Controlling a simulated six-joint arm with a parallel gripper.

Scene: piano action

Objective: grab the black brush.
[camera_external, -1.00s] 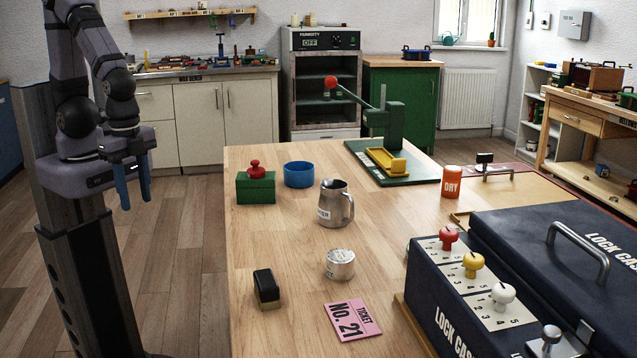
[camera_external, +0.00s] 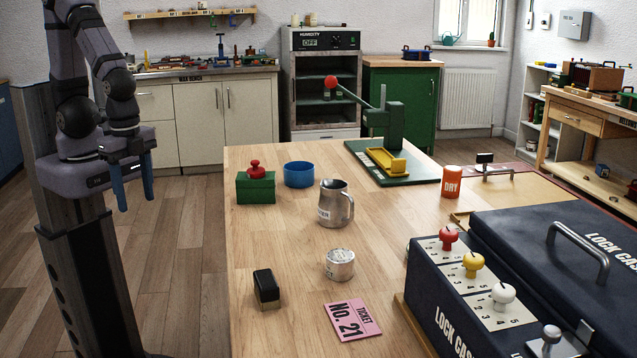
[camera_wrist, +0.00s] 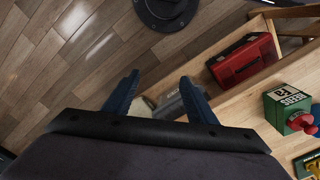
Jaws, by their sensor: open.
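The black brush (camera_external: 266,288) is a small black block with a pale underside. It stands on the wooden table (camera_external: 300,250) near its left front edge in the external view. My gripper (camera_external: 135,195) hangs to the left of the table, over the floor, with its two blue fingers apart and nothing between them. The brush lies to the right of it and nearer the camera. In the wrist view, my gripper (camera_wrist: 162,88) also shows its blue fingers spread, and I cannot make out the brush there.
Near the brush are a round metal tin (camera_external: 340,264), a pink ticket (camera_external: 352,320) and a metal pitcher (camera_external: 335,205). A green box with a red knob (camera_external: 256,186) stands by the left edge. The dark lock case (camera_external: 540,260) fills the right front.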

